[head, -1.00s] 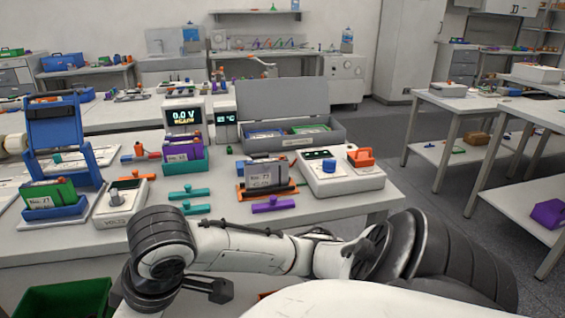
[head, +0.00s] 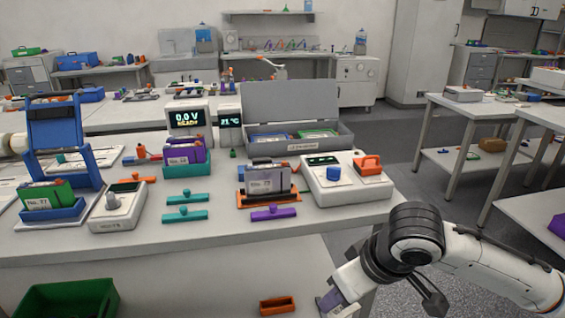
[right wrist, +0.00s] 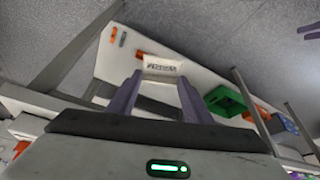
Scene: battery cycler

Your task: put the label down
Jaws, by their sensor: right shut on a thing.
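My right gripper (head: 331,300) is low at the bottom of the head view, in front of the bench's front edge. In the right wrist view its two purple fingers (right wrist: 160,82) are shut on a small white label (right wrist: 162,66) with dark print, held across the fingertips. The label cannot be made out in the head view. My left gripper is not in view.
The bench top (head: 330,222) holds numbered cells in holders, teal and purple bars, and a white device (head: 347,190). Below are a green bin (head: 66,298) and an orange tray (head: 277,305). The bench's front strip is clear.

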